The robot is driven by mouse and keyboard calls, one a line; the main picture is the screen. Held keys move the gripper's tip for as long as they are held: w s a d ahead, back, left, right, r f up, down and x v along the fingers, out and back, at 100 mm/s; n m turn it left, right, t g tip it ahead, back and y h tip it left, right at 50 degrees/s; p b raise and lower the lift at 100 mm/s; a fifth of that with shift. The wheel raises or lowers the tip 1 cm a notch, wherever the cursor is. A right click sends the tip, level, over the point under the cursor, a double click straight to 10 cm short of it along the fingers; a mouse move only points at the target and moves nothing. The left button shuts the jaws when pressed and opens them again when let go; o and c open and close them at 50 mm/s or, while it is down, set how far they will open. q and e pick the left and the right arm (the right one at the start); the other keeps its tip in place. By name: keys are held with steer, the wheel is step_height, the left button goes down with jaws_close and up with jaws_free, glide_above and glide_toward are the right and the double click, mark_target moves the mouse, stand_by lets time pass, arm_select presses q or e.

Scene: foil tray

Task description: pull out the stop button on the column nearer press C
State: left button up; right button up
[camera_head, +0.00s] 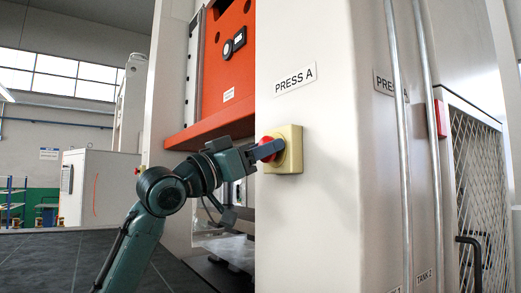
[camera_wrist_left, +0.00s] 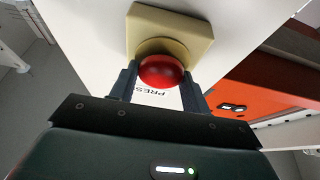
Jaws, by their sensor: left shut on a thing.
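A red stop button (camera_head: 268,141) stands out from a yellow box (camera_head: 291,150) on the near pale column (camera_head: 320,215), under a PRESS A label (camera_head: 295,79). My left gripper (camera_head: 270,150) comes from the left and is shut on this button. In the left wrist view the red button (camera_wrist_left: 162,71) sits between the two fingers of my left gripper (camera_wrist_left: 159,80), with the yellow box (camera_wrist_left: 184,28) behind it. No press C label shows. My right gripper is not in view.
An orange press (camera_head: 225,70) with a black switch (camera_head: 234,44) stands behind my left arm. Metal pipes (camera_head: 398,140) run up the column's right side, beside a mesh door (camera_head: 475,170). A white cabinet (camera_head: 98,190) stands at the far left.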

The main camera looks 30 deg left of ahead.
arm_select(q)
steer(key=c, duration=0.4)
steer(key=shift+s+a, duration=0.2)
steer(key=shift+s, duration=0.35)
steer(key=shift+c, duration=0.2)
steer(key=o, duration=1.3)
steer(key=shift+s+a, duration=0.1)
steer(key=shift+s, duration=0.05)
steer(key=shift+o, duration=0.2)
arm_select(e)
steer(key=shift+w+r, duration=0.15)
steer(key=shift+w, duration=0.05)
arm_select(q)
steer(key=b+v, duration=0.6)
steer(key=v, duration=0.7)
steer(key=shift+b, duration=0.4)
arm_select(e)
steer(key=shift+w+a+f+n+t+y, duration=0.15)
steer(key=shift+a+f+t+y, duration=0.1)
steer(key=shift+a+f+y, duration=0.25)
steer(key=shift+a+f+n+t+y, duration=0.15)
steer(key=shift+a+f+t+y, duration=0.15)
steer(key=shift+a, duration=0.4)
